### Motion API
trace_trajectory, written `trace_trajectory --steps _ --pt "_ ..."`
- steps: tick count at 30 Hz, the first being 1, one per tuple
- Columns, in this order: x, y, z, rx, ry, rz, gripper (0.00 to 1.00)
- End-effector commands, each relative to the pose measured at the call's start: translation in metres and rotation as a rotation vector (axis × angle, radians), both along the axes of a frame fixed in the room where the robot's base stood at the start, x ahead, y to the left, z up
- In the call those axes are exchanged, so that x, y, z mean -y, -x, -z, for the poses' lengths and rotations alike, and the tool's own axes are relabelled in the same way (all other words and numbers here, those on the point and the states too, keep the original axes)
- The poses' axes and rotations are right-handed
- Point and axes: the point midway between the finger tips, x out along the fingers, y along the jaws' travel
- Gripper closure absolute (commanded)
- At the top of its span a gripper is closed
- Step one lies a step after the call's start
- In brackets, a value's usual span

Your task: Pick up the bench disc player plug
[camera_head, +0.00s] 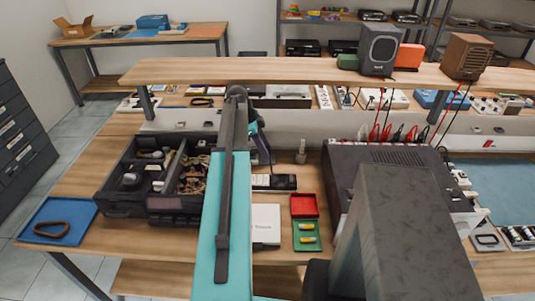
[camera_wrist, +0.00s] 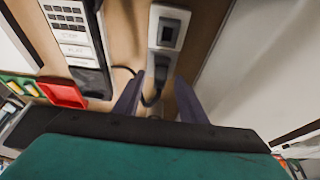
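A black plug (camera_wrist: 160,66) with a black cord sits at the near end of a pale socket strip (camera_wrist: 168,28) in the wrist view. I cannot tell from the label-less view whether it belongs to the disc player. My gripper (camera_wrist: 158,84) is open, with one dark finger on each side of the plug and cord. A gap shows between the fingers, and I see no clear grip on the plug. In the head view my gripper (camera_head: 268,157) is low over the bench, behind my teal arm; the plug cannot be made out there.
A red tray (camera_head: 304,205) and a green tray (camera_head: 307,243) with yellow batteries lie on the bench. A raised shelf (camera_head: 200,72) spans behind. A pale device with buttons (camera_wrist: 72,25) lies beside the strip.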

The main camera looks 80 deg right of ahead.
Motion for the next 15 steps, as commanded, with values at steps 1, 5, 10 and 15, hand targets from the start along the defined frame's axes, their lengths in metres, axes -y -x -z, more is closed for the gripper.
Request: trace_trajectory --steps 1,5,10,15 --pt "-0.0001 0.0016 0.0024 0.000 -0.001 0.000 0.62" --pt "0.0001 0.0029 0.0063 0.000 -0.001 0.001 0.62" --pt "0.0002 0.0032 0.0066 0.000 -0.001 0.001 0.62" --pt "0.0003 0.0033 0.0064 0.000 -0.001 0.001 0.62"
